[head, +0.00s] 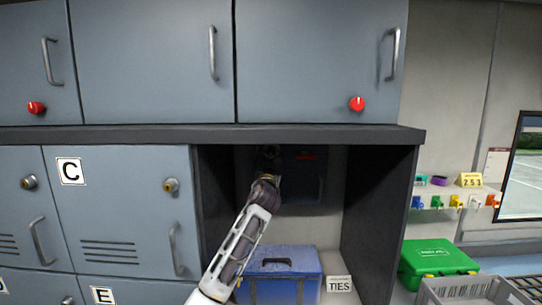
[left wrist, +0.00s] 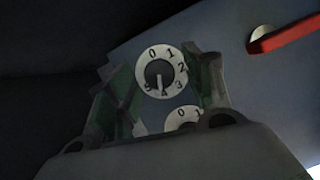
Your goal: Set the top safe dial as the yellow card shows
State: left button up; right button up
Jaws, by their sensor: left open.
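The yellow card (head: 470,180) on the right wall shelf appears to read 2 5 3. My left gripper (head: 268,160) reaches into the compartment at the safe's left. In the left wrist view its open fingers (left wrist: 160,72) stand either side of a white numbered dial (left wrist: 152,55) with a dark knob. I cannot tell whether they touch it. The knob's mark seems to point low, near 4 or 5, but is unclear. A second dial (left wrist: 184,114) shows partly below, cut off by the gripper.
A blue box (head: 280,285) stands below my left arm, beside a TIES label (head: 339,284). The compartment's dark side wall (head: 380,210) and top ledge (head: 300,134) bound the space. A green case (head: 435,258) and grey crate (head: 465,290) are at right.

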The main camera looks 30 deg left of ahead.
pick_arm(q)
jog(key=c, duration=1)
jog(key=shift+f+n, duration=0.1)
jog(key=shift+n, duration=0.3)
